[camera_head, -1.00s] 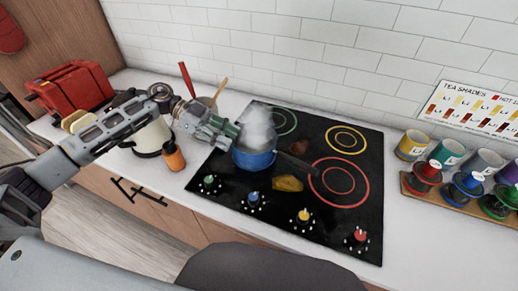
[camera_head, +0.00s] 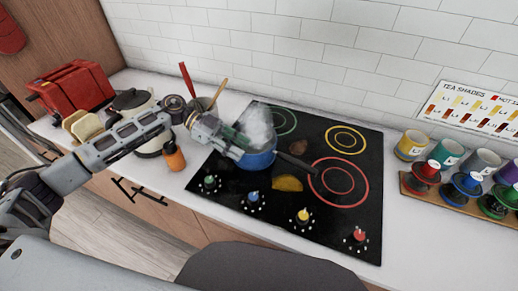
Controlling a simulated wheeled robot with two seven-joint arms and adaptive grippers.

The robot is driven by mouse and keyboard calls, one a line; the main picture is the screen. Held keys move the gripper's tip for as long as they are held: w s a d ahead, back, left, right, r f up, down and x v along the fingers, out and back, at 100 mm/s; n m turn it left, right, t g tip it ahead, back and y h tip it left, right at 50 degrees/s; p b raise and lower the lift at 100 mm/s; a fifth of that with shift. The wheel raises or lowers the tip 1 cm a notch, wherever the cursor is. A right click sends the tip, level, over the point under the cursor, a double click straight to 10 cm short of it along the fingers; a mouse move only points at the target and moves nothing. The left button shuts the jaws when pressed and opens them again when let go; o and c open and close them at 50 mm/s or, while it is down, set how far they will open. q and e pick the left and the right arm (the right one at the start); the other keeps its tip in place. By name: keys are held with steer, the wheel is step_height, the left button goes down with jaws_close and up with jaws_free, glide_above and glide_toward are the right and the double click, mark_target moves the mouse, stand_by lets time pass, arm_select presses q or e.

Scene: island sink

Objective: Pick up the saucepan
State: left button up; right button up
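The blue saucepan (camera_head: 262,161) stands on the black cooktop (camera_head: 225,187), left of its middle, with white steam rising from it. Its dark handle (camera_head: 297,162) points right, towards the red ring. My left gripper (camera_head: 243,143) comes in from the left and is at the pan's left rim, overlapping it in the picture. Its fingertips are small and partly lost against the pan and steam, so I cannot tell whether they are open or shut, or whether they touch the rim. My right gripper is not in view.
A yellow piece (camera_head: 288,184) and a brown piece (camera_head: 299,147) lie on the cooktop near the pan. Coloured knobs line its front. An orange bottle (camera_head: 173,156), a kettle and a red toaster (camera_head: 73,88) stand left; a cup rack (camera_head: 447,193) stands right.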

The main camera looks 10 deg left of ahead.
arm_select(q)
steer(key=shift+x, duration=1.9)
steer(key=shift+r, duration=0.1)
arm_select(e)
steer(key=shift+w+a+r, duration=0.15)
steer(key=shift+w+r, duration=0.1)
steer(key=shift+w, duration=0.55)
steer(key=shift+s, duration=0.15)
arm_select(q)
steer(key=shift+c, duration=2)
jaws_close()
